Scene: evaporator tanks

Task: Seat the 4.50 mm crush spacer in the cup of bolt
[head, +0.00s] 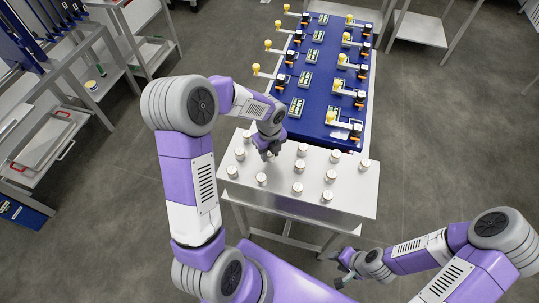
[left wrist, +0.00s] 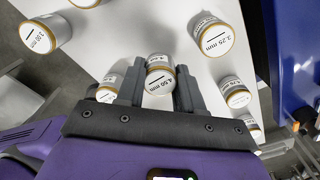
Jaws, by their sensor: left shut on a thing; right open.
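My left gripper (head: 268,154) is over the steel table, fingers pointing down. In the left wrist view its two fingers (left wrist: 157,90) are closed on a pale canister-like spacer (left wrist: 159,72) with a gold rim. Its label ends in "50 mm"; the first digit is hard to read. Whether it is clear of the table top I cannot tell. My right gripper (head: 338,268) is open and empty, off the table's front right corner. Bolt stations with yellow-topped parts (head: 340,60) line both sides of the blue bench; which cup matches is too small to tell.
Several similar spacers stand on the steel table (head: 350,200), including ones marked 3.25 mm (left wrist: 214,38) and 2.00 mm (left wrist: 40,36). The blue bench (head: 318,110) adjoins its far side, with green boxes (head: 305,80) along its middle. Shelving stands at the left.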

